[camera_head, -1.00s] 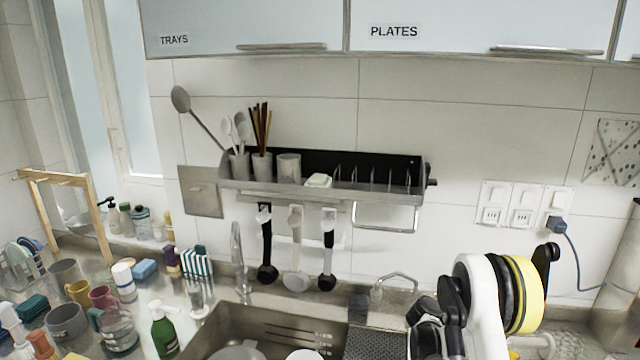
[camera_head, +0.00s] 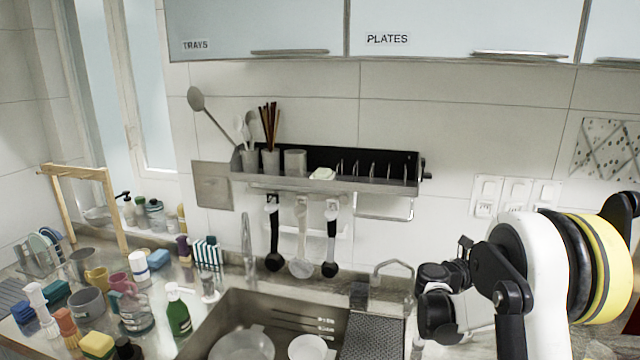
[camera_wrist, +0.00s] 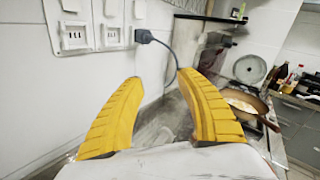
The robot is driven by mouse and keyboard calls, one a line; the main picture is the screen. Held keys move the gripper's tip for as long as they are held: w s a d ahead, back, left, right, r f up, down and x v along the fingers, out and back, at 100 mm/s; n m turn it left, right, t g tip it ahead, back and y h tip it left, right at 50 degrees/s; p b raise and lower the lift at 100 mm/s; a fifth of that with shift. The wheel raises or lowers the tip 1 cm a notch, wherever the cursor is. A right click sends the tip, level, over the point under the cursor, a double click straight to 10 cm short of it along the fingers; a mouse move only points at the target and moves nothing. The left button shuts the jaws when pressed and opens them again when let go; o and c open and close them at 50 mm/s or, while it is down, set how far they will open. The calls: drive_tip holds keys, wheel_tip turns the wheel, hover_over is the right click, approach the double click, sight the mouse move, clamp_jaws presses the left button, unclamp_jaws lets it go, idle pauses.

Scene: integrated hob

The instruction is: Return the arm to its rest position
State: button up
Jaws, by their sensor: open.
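My gripper (camera_wrist: 155,115) shows in the wrist view as two yellow ribbed fingers spread wide apart. It is open and nothing is between the fingers. The wall sockets (camera_wrist: 90,35) with a plugged-in dark cable lie beyond it to the left, and a counter lies below and ahead. In the head view my arm, white with black and yellow parts, fills the lower right; the fingertips cannot be made out there.
A sink (camera_head: 270,335) with bowls is left of my arm. Bottles, mugs and brushes crowd the left counter. A wall rack (camera_head: 330,180) hangs above the sink. A pan (camera_wrist: 240,102) sits on the hob side in the wrist view.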

drive_tip(key=w+a+r+n+t+y, duration=0.3)
drive_tip(key=a+r+n+t+y, duration=0.2)
drive_tip(key=a+r+n+t, duration=0.9)
drive_tip(key=s+a+r+n+g+y, duration=0.1)
drive_tip(key=s+a+r+n+y, duration=0.1)
drive_tip(key=a+n+y, duration=0.45)
drive_tip(key=s+a+r+n+g+y, duration=0.1)
drive_tip(key=s+a+r+n+y, duration=0.25)
drive_tip(key=a+n, duration=0.45)
drive_tip(key=s+a+f+n+g+y, duration=0.35)
drive_tip(key=s+a+f+n, duration=0.3)
drive_tip(key=n, duration=0.25)
drive_tip(key=s+d+f+n+g, duration=0.1)
drive_tip(key=s+f+n+g, duration=0.2)
drive_tip(key=s+f, duration=0.4)
drive_tip(key=s+d+f+n+g+h, duration=0.1)
drive_tip(key=s+f+n+g, duration=0.3)
drive_tip(key=s, duration=1.1)
wheel_tip(320, 180, down, 4)
drive_tip(key=shift+s+f+n, duration=0.1)
drive_tip(key=shift+s+n, duration=0.1)
drive_tip(key=shift+n, duration=0.85)
drive_tip(key=shift+h, duration=0.25)
